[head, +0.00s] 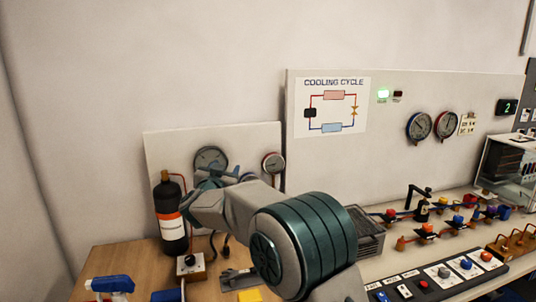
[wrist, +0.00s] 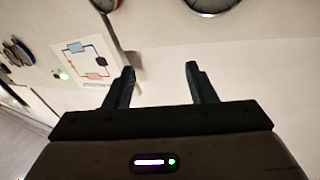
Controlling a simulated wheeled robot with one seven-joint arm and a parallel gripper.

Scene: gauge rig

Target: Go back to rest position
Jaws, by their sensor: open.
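My gripper (wrist: 160,85) shows in the wrist view with its two dark fingers apart and nothing between them. Beyond the fingers is a pale panel, with parts of round gauges (wrist: 212,4) at the top edge. In the head view my arm reaches up and left from the lower middle, and its far end is in front of the small gauge board (head: 160,146). The arm partly covers the larger gauge (head: 211,158) there. Whether the gripper touches the board cannot be told.
A black bottle (head: 171,225) with an orange and white label stands left of my arm on the wooden table (head: 120,258). A small knob box (head: 190,266) is close by. Right of my arm are a switch panel (head: 440,275) and several valves. The wall above is clear.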

